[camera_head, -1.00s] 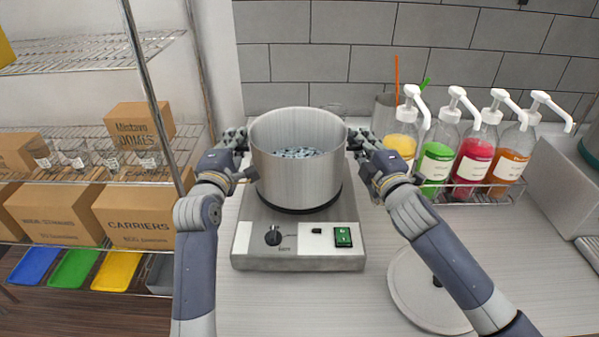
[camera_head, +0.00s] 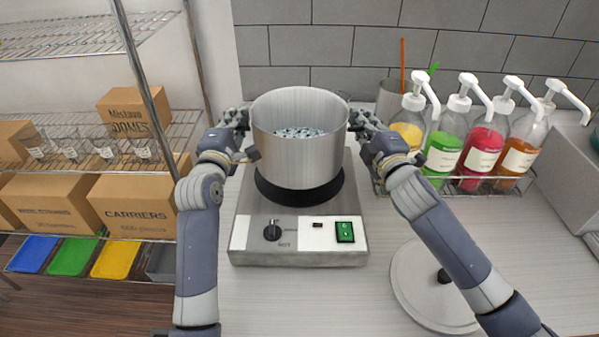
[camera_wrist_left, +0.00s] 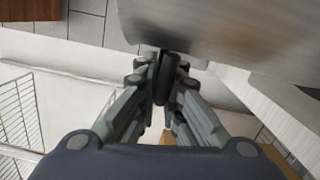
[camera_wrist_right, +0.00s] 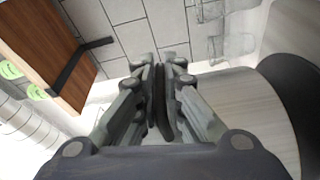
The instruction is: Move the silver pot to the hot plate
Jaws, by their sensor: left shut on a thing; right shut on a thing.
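The silver pot (camera_head: 300,155) holds small pale bluish pieces and is upright over the hot plate (camera_head: 293,238). More of the black round heating surface (camera_head: 300,197) shows below the pot's front edge; I cannot tell for sure whether the pot touches it or hovers slightly. My left gripper (camera_head: 238,119) is shut on the pot's left handle, a dark piece between the fingers in the left wrist view (camera_wrist_left: 165,80). My right gripper (camera_head: 358,119) is shut on the right handle, also dark between the fingers in the right wrist view (camera_wrist_right: 160,95).
A rack of pump bottles (camera_head: 445,155) stands close to the right of my right gripper. A metal cup (camera_head: 388,97) with utensils is behind it. A round lid (camera_head: 432,290) lies on the counter at front right. Wire shelves with boxes (camera_head: 135,205) stand at left.

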